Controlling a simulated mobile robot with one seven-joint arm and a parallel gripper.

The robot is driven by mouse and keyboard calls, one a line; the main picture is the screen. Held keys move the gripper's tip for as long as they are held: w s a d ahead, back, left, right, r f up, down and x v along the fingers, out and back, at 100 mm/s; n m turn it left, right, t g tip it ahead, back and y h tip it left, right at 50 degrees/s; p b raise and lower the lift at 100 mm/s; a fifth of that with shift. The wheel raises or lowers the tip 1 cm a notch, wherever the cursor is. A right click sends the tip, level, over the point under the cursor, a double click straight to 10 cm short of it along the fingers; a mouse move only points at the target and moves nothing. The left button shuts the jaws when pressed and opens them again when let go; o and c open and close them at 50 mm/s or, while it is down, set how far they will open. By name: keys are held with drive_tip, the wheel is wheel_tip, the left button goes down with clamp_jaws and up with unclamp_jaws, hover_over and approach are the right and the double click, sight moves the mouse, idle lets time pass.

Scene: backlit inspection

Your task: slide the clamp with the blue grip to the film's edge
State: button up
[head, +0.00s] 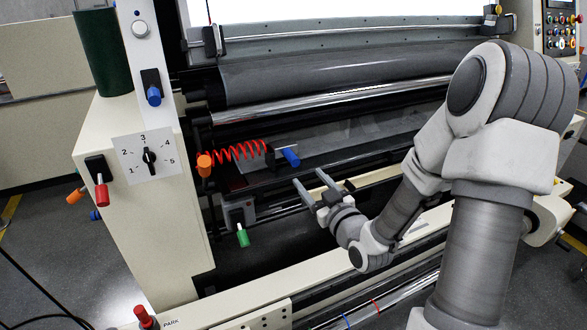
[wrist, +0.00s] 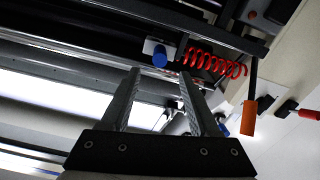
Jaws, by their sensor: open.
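The clamp (head: 271,159) is a small dark block on the rail below the chrome roller. Its blue grip (head: 290,157) points toward the front right. In the wrist view the blue grip (wrist: 160,58) shows just beyond and between the fingertips, in front of a pale plate. The film (head: 365,133) is a grey sheet to the right of the clamp; its exact edge is hard to make out. My gripper (head: 312,184) is open and empty, below and slightly right of the blue grip, apart from it. Its two fingers also show in the wrist view (wrist: 159,76).
A red coiled cable (head: 238,151) runs left of the clamp, near an orange handle (head: 205,164). A green handle (head: 243,236) hangs lower down. Another blue handle (head: 154,96) is on the left column, above a red one (head: 102,192). A cream beam (head: 250,305) crosses the front.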

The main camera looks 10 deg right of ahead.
sight(296, 163)
drive_tip(key=x, duration=1)
clamp_jaws()
idle(1.2)
